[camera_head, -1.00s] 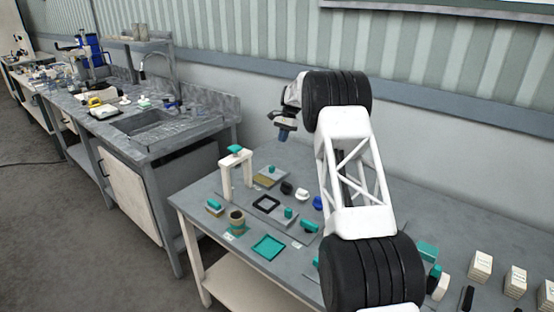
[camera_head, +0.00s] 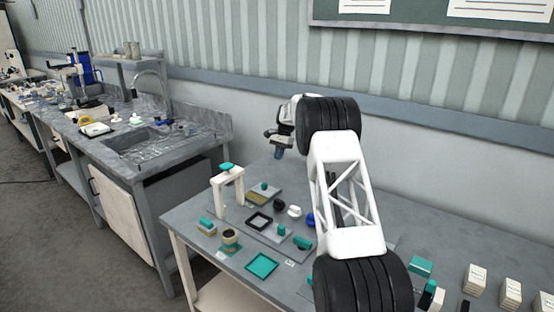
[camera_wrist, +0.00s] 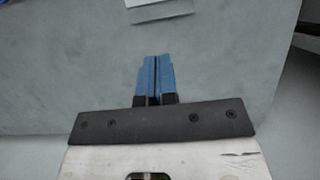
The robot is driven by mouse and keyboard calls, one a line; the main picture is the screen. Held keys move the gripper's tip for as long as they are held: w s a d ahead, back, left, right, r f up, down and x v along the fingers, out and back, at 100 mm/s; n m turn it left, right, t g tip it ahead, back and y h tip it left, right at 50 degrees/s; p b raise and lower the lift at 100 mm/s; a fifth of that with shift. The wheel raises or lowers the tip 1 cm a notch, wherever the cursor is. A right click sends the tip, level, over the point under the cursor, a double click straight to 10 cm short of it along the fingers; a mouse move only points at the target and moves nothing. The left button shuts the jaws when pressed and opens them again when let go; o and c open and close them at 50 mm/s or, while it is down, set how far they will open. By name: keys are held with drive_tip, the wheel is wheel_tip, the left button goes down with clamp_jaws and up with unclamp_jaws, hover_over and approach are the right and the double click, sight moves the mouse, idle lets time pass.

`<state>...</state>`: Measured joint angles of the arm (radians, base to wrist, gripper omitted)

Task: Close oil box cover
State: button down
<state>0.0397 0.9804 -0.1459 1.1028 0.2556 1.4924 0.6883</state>
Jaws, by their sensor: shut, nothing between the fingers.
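I cannot tell for sure which thing is the oil box or its cover. On the table in the head view, a low gold-brown box (camera_head: 257,199) stands on a grey plate at the back, with a small teal knob (camera_head: 264,186) close to it. My gripper (camera_head: 277,154) is above the table's back part, pointing down, to the right of and higher than the box in the picture. In the wrist view, its blue fingers (camera_wrist: 155,64) are together with nothing between them, over bare grey surface.
A white stand (camera_head: 216,194) with a teal top is at the left. A black square frame (camera_head: 259,222), a round brown container (camera_head: 230,238) and a teal tray (camera_head: 262,265) lie nearer the front. White block stacks (camera_head: 475,279) are at the right. A sink bench (camera_head: 150,150) stands left.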

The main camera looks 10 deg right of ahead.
approach(261, 192)
drive_tip(key=w+d+f, duration=0.3)
drive_tip(key=w+d, duration=0.1)
drive_tip(key=shift+w+d+f, duration=0.2)
drive_tip(key=shift+w+f, duration=0.15)
drive_tip(key=shift+s+a+f, duration=0.15)
drive_tip(key=shift+s+a, duration=1.3)
drive_tip(key=shift+s, duration=0.05)
drive_tip(key=shift+s+a, duration=0.1)
drive_tip(key=shift+s+a, duration=2)
drive_tip(key=shift+f, duration=0.1)
